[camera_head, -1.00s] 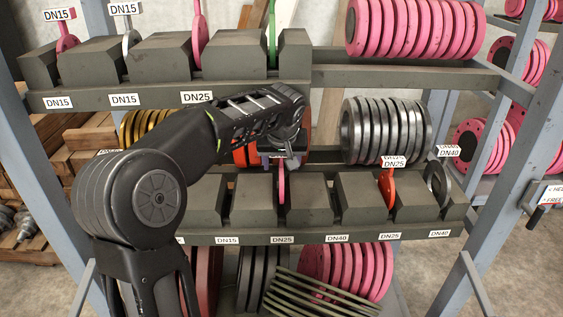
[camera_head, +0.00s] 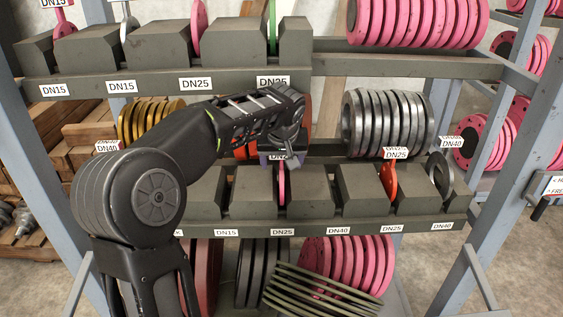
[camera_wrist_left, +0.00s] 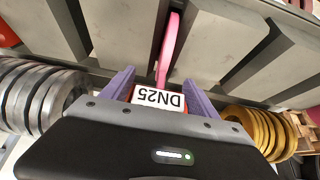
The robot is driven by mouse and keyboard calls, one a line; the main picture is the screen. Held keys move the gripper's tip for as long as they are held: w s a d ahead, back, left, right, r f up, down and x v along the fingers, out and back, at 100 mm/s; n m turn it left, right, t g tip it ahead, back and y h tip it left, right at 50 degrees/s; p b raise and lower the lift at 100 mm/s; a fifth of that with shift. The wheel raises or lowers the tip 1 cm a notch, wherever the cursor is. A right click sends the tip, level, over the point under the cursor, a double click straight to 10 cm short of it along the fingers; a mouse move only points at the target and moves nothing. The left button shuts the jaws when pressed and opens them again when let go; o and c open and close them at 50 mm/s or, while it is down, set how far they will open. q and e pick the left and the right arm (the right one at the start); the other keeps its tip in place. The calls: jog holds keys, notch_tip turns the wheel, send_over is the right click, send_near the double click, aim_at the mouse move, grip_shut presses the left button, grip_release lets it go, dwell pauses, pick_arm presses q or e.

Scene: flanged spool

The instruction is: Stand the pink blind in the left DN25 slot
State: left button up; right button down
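The pink blind (camera_head: 282,183) stands upright in the left DN25 slot of the lower rack, between two grey blocks, above the DN25 label (camera_head: 282,232). In the left wrist view it shows edge-on as a thin pink strip (camera_wrist_left: 168,48). My left gripper (camera_head: 281,164) is over the blind's top. In the left wrist view its two purple fingers (camera_wrist_left: 159,78) are spread on either side of the blind and its white DN25 tag (camera_wrist_left: 158,97), with gaps to the thin disc. The blind's lower part is hidden in the slot. My right gripper is not in view.
An orange blind (camera_head: 388,180) stands in the right DN25 slot and a grey one (camera_head: 441,172) in the right DN40 slot. Silver flanges (camera_head: 387,123) sit behind the rack. The upper shelf (camera_head: 400,66) is above my left arm.

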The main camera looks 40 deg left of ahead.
pick_arm(q)
jog(key=shift+o, duration=1.4)
jog(key=shift+f, duration=0.1)
jog(key=shift+s+f, duration=0.1)
jog(key=v, duration=0.8)
